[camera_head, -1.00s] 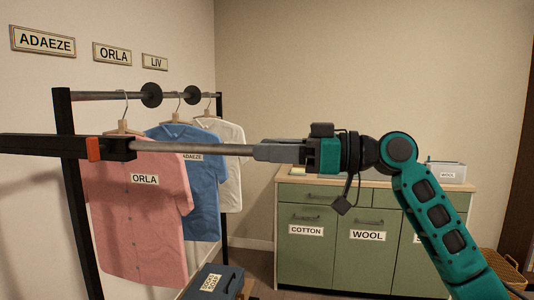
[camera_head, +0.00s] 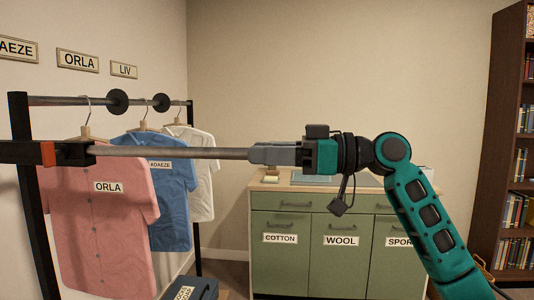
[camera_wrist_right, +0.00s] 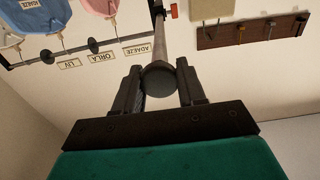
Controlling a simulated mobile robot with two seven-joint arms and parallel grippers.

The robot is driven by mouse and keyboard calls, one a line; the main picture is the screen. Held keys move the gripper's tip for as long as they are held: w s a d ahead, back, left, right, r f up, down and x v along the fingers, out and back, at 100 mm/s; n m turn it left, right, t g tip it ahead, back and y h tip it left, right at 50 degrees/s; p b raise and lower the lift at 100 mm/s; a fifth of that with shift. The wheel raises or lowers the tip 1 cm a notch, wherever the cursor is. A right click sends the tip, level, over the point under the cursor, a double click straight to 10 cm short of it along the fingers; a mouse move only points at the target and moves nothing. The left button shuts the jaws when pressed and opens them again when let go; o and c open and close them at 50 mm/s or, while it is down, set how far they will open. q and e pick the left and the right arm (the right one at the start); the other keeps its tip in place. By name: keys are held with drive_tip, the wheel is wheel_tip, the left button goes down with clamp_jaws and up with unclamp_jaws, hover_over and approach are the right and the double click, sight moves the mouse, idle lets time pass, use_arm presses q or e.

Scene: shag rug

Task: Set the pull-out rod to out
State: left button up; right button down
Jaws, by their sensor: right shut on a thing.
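The pull-out rod (camera_head: 170,153) is a grey metal bar running level from a black holder with a red tab (camera_head: 48,153) at the left. A long stretch of it shows between the holder and my right gripper (camera_head: 258,154). My right gripper is shut on the rod's free end. In the right wrist view the round end of the rod (camera_wrist_right: 159,80) sits between the two fingers of the gripper (camera_wrist_right: 160,88). The rod's far part inside the holder is hidden. My left gripper is not in view.
A black clothes rack (camera_head: 28,180) holds a pink shirt (camera_head: 100,230), a blue shirt (camera_head: 160,200) and a white shirt (camera_head: 200,175). A green cabinet (camera_head: 337,265) stands behind, with a bookshelf (camera_head: 512,150) at right. A dark box (camera_head: 192,290) is low in front.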

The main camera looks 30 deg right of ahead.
drive_tip(key=c, duration=1)
unclamp_jaws()
drive_tip(key=shift+d+r, duration=0.1)
drive_tip(key=shift+r, duration=0.15)
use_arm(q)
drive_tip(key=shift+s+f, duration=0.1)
use_arm(e)
drive_tip(key=shift+o, duration=1.3)
drive_tip(key=shift+f, duration=0.15)
use_arm(q)
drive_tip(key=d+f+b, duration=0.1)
drive_tip(key=b, duration=0.1)
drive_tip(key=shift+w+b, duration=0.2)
drive_tip(key=shift+b, duration=0.1)
use_arm(e)
drive_tip(key=v, duration=1.3)
